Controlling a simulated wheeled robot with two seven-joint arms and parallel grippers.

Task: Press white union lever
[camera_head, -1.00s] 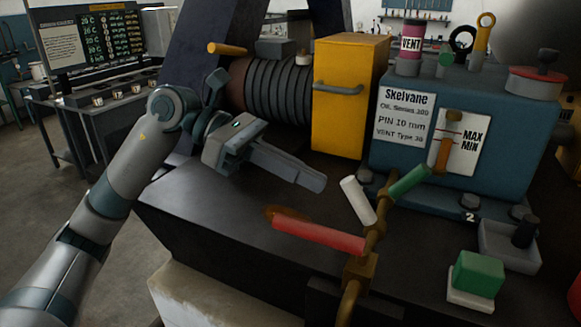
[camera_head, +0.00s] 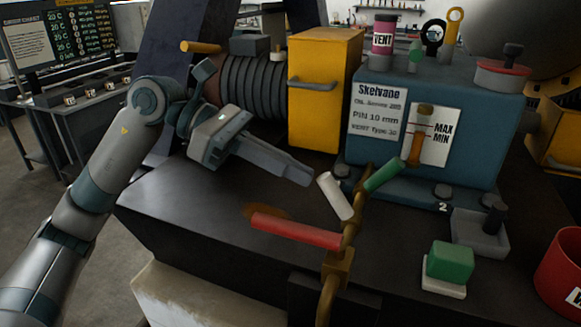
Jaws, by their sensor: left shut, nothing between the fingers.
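The white lever (camera_head: 335,196) sits on the brass pipe fitting (camera_head: 350,230) in front of the blue tank, tilted up to the left. A red lever (camera_head: 296,231) lies below it, pointing left, and a green lever (camera_head: 383,175) is at its upper right. My left gripper (camera_head: 309,180) is shut and empty. Its fingers point right, and their tips appear just left of the white lever's upper end in the picture. A gap shows between them; I cannot tell the depth. My right gripper is not in view.
A yellow box (camera_head: 322,95) stands behind my left gripper. The blue tank (camera_head: 462,110) stands at the right. A green button block (camera_head: 450,262) and a red container (camera_head: 563,275) are at the lower right. The dark bench top (camera_head: 190,205) is clear at the left.

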